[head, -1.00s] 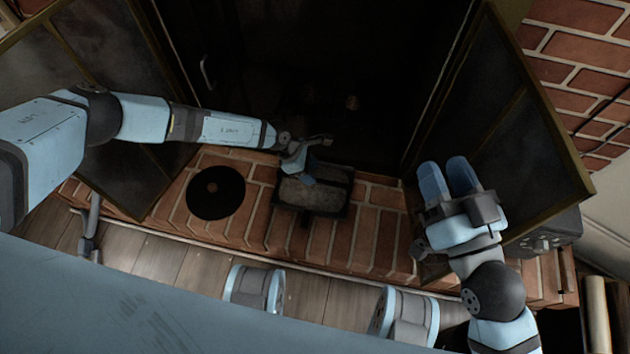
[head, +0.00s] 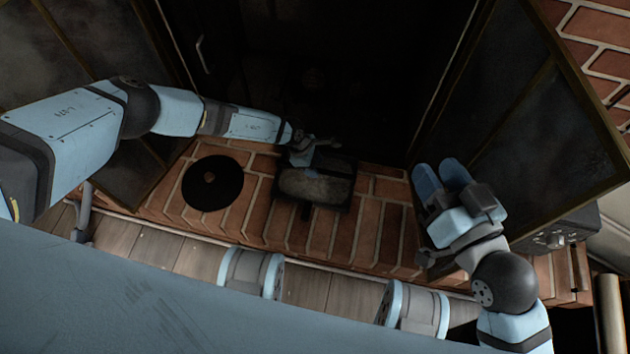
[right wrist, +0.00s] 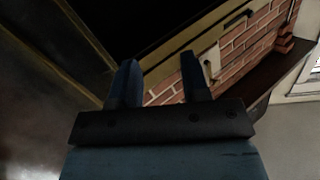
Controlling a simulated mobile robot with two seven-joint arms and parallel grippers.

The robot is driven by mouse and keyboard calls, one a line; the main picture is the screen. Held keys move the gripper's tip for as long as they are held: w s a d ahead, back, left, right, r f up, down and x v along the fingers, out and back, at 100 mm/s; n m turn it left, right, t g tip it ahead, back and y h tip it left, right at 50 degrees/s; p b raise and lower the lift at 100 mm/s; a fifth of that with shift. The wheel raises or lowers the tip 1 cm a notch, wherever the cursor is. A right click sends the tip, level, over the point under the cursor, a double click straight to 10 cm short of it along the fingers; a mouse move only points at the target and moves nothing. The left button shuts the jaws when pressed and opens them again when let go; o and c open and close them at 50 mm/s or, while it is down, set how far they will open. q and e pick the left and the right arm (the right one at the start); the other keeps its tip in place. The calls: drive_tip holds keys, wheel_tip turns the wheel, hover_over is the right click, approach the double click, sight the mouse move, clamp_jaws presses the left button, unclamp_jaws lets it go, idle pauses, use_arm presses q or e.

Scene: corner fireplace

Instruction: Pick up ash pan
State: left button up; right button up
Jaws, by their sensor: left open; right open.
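The ash pan (head: 315,187) is a dark rectangular pan with grey ash in it, sitting on the brick hearth in front of the dark firebox. A short handle part sticks out at its near side. My left gripper (head: 308,158) is open at the pan's far left edge, and its fingers overlap the rim; I cannot tell if they touch it. My right gripper (head: 440,180) is open and empty above the right part of the hearth, apart from the pan. Its fingers also show in the right wrist view (right wrist: 160,82), with nothing between them.
A black round disc (head: 212,183) lies on the brick hearth (head: 382,226) left of the pan. Open fireplace doors stand at the left (head: 80,60) and right (head: 550,130). A dark box with knobs (head: 556,236) is beyond the right door's lower edge.

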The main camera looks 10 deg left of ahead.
sight(314, 182)
use_arm(q)
drive_tip(key=b+x, duration=0.2)
drive_tip(key=x, duration=0.2)
drive_tip(key=shift+s, duration=0.2)
drive_tip(key=shift+r, duration=0.1)
clamp_jaws()
